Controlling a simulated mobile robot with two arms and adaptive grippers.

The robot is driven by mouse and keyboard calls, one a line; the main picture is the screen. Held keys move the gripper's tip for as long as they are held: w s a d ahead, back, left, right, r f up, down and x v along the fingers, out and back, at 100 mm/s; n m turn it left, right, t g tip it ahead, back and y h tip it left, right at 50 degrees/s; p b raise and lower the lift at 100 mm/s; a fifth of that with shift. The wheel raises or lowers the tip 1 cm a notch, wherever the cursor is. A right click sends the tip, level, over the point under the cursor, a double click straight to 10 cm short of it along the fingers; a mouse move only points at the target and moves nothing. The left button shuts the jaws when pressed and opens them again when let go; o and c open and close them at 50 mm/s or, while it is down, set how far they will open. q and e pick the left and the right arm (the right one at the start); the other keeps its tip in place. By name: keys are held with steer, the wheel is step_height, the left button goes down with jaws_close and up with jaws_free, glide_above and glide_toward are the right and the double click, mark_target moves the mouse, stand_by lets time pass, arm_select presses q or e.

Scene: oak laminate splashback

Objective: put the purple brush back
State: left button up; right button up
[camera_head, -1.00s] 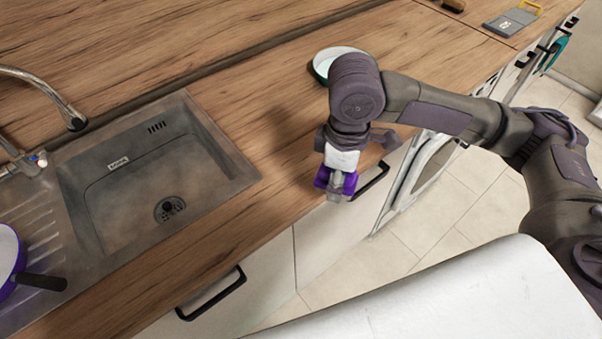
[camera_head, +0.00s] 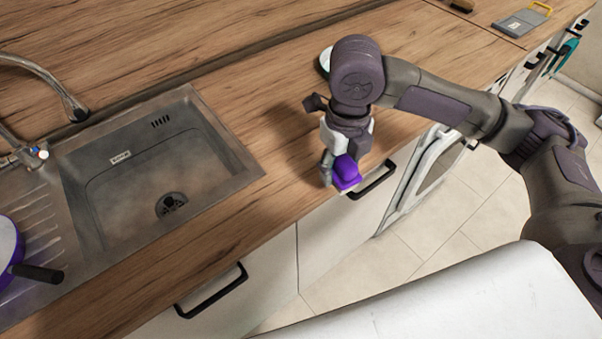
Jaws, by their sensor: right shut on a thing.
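The purple brush (camera_head: 345,172) is in my right gripper (camera_head: 338,168), near the front edge of the wooden worktop, to the right of the sink. Only a purple block-like part of it shows; the rest is hidden by the gripper. My right gripper is shut on it and points down. I cannot tell whether the brush touches the worktop edge. My left gripper is not in view.
A steel sink (camera_head: 233,168) with a tap (camera_head: 72,105) is at left. A purple pan (camera_head: 12,250) sits on the drainer. A pale dish (camera_head: 325,60) is partly behind my right arm. A grey board (camera_head: 522,20) lies at the far right. Drawer handles (camera_head: 212,292) stick out below.

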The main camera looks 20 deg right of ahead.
steer(key=shift+n, duration=0.5)
steer(key=shift+w+a+f, duration=0.1)
steer(key=shift+w, duration=0.15)
steer(key=p, duration=0.2)
glide_above(300, 173)
step_height(300, 173, down, 7)
steer(key=shift+r, duration=0.15)
step_height(300, 173, down, 3)
steer(key=shift+f+p, duration=0.1)
steer(key=shift+p, duration=0.45)
steer(key=shift+f, duration=0.45)
steer(key=shift+f, duration=0.1)
steer(key=o, duration=1)
